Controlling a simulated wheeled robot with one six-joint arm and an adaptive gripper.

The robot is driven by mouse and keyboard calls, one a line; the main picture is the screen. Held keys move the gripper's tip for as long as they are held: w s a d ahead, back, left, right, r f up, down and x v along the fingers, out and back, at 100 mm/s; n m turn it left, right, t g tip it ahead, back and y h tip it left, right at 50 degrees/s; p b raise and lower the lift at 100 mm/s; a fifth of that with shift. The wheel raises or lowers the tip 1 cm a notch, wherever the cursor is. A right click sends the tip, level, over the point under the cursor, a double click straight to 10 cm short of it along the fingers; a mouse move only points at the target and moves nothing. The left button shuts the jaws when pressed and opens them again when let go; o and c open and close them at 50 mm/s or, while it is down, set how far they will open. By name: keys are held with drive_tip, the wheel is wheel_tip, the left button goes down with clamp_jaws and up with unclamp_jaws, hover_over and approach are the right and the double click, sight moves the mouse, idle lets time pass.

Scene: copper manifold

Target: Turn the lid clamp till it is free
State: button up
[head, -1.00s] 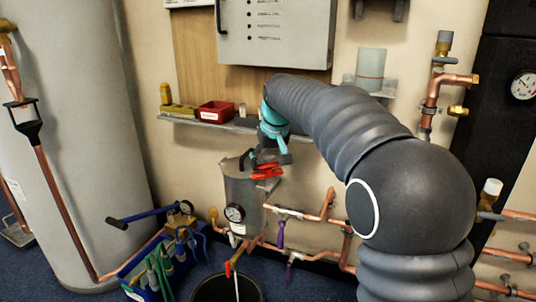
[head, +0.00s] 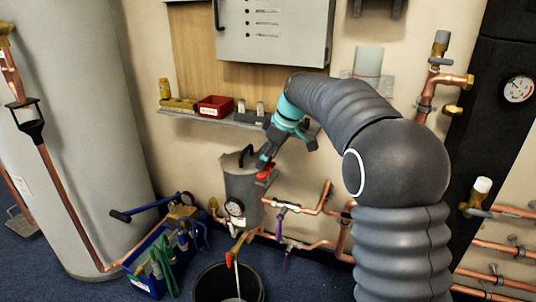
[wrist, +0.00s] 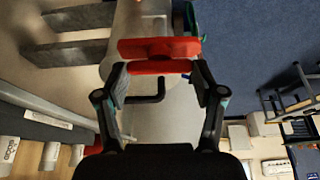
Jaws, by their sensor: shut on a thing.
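The lid clamp (head: 266,172) is red and sits at the right side of the top of a grey cylindrical vessel (head: 240,187). In the wrist view the red clamp (wrist: 160,48) shows as two red bars, one above the other. My gripper (head: 264,164) comes down from the upper right onto the clamp. In the wrist view my gripper (wrist: 160,80) has its two fingers on either side of the lower red bar, shut on it. A black bent handle (wrist: 150,97) shows behind, over the pale vessel. The clamp's seat on the lid is hidden.
A shelf (head: 225,121) with a red bin (head: 215,106) runs behind my wrist. Copper pipes (head: 310,212) with purple-handled valves lie right of the vessel. A black bucket (head: 215,272) and blue tool crate (head: 150,282) stand on the floor in front.

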drive_tip(key=shift+n, duration=0.4)
drive_tip(key=o, duration=1.1)
drive_tip(key=shift+o, duration=0.2)
drive_tip(key=v, duration=1.2)
drive_tip(key=shift+w, duration=0.15)
